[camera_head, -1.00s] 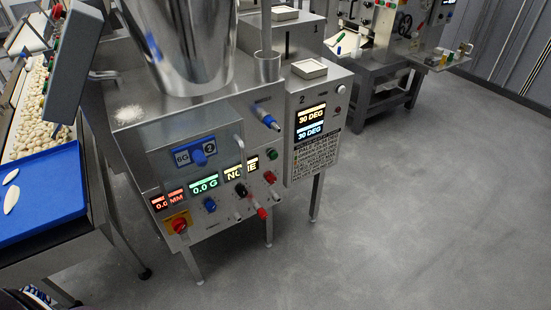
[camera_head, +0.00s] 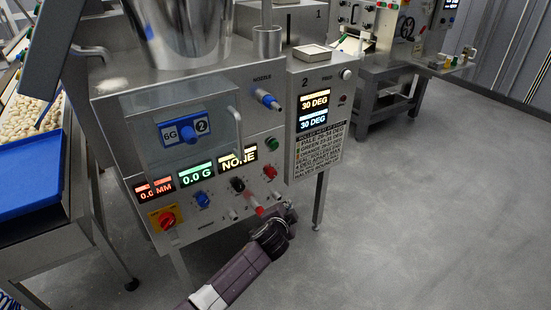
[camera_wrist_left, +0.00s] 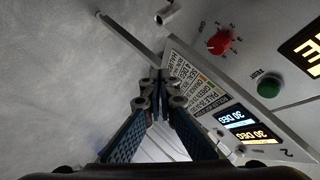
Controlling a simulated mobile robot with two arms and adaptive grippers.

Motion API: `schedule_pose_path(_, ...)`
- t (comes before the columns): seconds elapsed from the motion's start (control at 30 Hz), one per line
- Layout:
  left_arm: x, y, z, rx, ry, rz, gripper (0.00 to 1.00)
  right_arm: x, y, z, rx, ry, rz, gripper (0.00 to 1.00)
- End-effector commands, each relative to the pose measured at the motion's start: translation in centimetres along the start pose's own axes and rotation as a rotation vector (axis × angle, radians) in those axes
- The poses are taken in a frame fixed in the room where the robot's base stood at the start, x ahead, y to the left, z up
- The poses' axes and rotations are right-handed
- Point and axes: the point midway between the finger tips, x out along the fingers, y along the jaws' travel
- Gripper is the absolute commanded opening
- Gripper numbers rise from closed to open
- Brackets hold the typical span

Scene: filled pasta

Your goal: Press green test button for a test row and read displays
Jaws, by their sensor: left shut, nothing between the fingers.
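The green button (camera_head: 272,144) is on the machine's front panel, right of the display reading NONE (camera_head: 238,158). It also shows in the left wrist view (camera_wrist_left: 269,86), where the panel appears upside down. A red display (camera_head: 155,190) reads 0.0 MM and a green display (camera_head: 197,174) reads 0.0 G. On the side box, an orange display (camera_head: 314,104) and a blue-white display (camera_head: 313,121) each read 30 DEG. My left gripper (camera_head: 290,210) is below and right of the green button, apart from it. In the wrist view its fingers (camera_wrist_left: 160,74) are shut and empty.
A red knob (camera_head: 269,172) sits just below the green button. A clear cover with a handle (camera_head: 235,126) stands out above the displays. A red-orange rotary switch (camera_head: 167,218) is at lower left. The floor (camera_head: 420,220) at right is clear.

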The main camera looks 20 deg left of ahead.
Motion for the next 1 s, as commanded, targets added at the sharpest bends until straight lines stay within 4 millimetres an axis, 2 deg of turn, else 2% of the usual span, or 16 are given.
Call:
schedule_pose_path(0.03,0.2,-1.9,-2.0,0.019,0.034,-0.05,0.0,0.5,0.0,-0.5,0.001,0.009,0.001,0.4)
schedule_pose_path(0.13,-0.8,-5.5,-5.4,0.049,0.08,-0.129,0.0,-0.3,0.1,-1.4,0.003,0.017,0.002,0.4)
schedule_pose_path(0.2,-1.5,-7.4,-7.1,0.063,0.102,-0.17,0.0,-0.8,0.1,-1.9,0.004,0.022,0.003,0.4)
schedule_pose_path(0.33,-2.5,-9.5,-9.0,0.079,0.125,-0.218,0.0,-1.5,0.2,-2.3,0.005,0.026,0.003,0.4)
schedule_pose_path(0.47,-2.9,-10.1,-9.6,0.083,0.132,-0.231,0.0,-1.8,0.2,-2.4,0.005,0.025,0.004,0.4)
schedule_pose_path(0.77,-2.9,-10.2,-9.5,0.082,0.131,-0.23,0.0,-1.9,0.2,-2.5,0.005,0.026,0.004,0.4)
schedule_pose_path(1.0,-1.6,-11.4,-8.7,0.083,0.13,-0.232,0.0,-3.2,0.3,-3.3,0.006,0.038,0.005,0.4)
